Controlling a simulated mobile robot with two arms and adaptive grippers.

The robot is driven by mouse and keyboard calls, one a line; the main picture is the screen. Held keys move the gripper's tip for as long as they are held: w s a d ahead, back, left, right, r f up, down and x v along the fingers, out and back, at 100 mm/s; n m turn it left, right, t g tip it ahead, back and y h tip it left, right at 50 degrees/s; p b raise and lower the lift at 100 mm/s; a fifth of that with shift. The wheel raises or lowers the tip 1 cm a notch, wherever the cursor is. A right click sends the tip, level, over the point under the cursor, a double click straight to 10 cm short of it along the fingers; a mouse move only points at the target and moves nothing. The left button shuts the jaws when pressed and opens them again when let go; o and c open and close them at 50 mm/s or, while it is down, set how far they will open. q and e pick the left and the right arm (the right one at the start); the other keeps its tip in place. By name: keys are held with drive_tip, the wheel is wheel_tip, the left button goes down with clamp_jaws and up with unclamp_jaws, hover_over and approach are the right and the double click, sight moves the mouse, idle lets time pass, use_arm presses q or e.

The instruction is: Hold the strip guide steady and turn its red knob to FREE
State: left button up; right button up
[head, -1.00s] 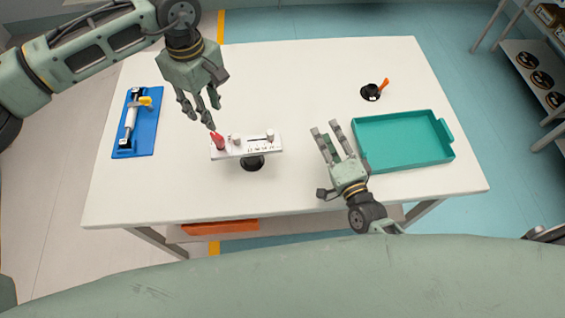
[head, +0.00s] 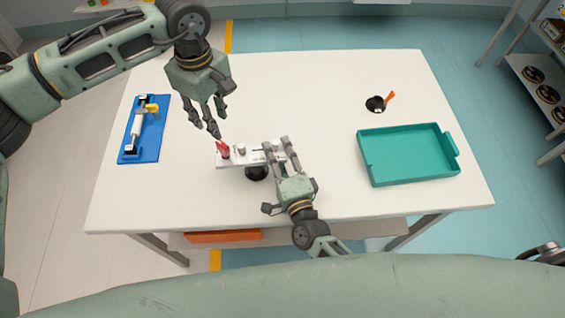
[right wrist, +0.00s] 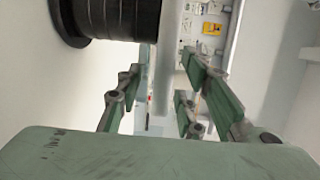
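The strip guide (head: 240,158) is a narrow white plate on a round black base (head: 257,173) near the middle of the table. Its red knob (head: 225,151) sits upright at the left end. A pale round post (head: 241,149) stands beside the knob. My left gripper (head: 208,124) hangs just above and left of the knob, fingers spread, apart from it. My right gripper (head: 279,146) reaches over the plate's right end from the front and covers the markings there. In the right wrist view its fingers (right wrist: 165,90) are apart, with a pale bar between them; contact cannot be told.
A blue board (head: 155,145) with a roller and yellow part lies at the left. A teal tray (head: 372,174) lies at the right, empty. A black round holder (head: 375,104) with an orange piece stands behind it. The table's (head: 320,90) back middle is clear.

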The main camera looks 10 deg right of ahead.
sight(223, 145)
drive_tip(key=shift+w, duration=0.4)
drive_tip(key=shift+c, duration=0.3)
clamp_jaws()
use_arm(q)
drive_tip(key=s+d+m+t+y, duration=0.1)
drive_tip(key=s+d+t+y, duration=0.2)
drive_tip(key=shift+s+d, duration=0.25)
drive_tip(key=shift+s, duration=0.1)
drive_tip(key=shift+c, duration=0.2)
use_arm(e)
drive_tip(key=shift+s, duration=0.1)
use_arm(q)
drive_tip(key=x, duration=1.2)
drive_tip(key=shift+r, duration=0.1)
